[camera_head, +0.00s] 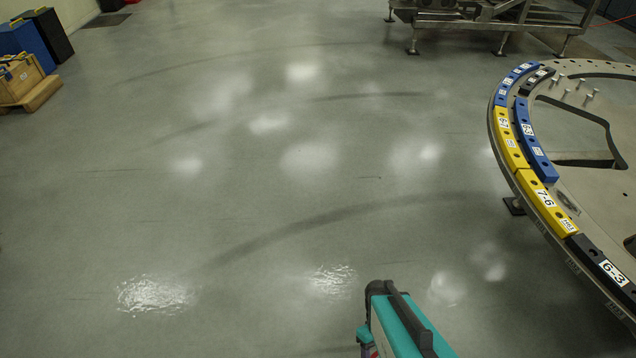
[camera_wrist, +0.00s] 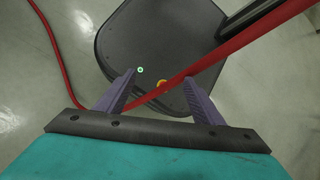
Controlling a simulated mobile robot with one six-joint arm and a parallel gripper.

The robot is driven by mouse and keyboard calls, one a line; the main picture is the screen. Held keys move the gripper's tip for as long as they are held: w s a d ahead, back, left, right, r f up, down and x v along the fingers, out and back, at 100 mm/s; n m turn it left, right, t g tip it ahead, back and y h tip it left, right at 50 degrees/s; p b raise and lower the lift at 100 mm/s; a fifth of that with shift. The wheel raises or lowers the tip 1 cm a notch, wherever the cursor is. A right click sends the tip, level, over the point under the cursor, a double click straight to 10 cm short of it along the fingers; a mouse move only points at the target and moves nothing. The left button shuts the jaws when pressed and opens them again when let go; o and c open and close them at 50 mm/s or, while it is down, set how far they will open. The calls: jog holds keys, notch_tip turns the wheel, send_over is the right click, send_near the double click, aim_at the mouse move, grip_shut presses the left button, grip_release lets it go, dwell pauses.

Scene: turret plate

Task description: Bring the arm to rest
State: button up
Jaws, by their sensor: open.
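My gripper (camera_wrist: 163,88) shows in the wrist view with its two purple fingers spread apart and nothing between them. It points toward a dark base plate with a small green light, which looks like part of my own body. Red hose or cable passes behind the fingers. In the head view, a teal and black part of my arm (camera_head: 405,325) shows at the bottom, right of the middle; the fingers are out of sight there.
A round turret plate (camera_head: 588,195) with yellow, blue and black labelled segments stands at the right. A metal frame (camera_head: 490,18) is at the back right. Wooden crate (camera_head: 27,80) and dark boxes (camera_head: 40,37) stand at the far left. The middle floor is clear.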

jog(key=m, duration=0.2)
jog(key=w+a+m+t, duration=0.1)
jog(key=m, duration=0.1)
jog(key=w+f+m, duration=0.1)
jog(key=shift+a+f+m+y, duration=0.1)
jog(key=shift+a+m+y, duration=0.05)
jog(key=shift+m+y, duration=0.25)
dwell(0.9)
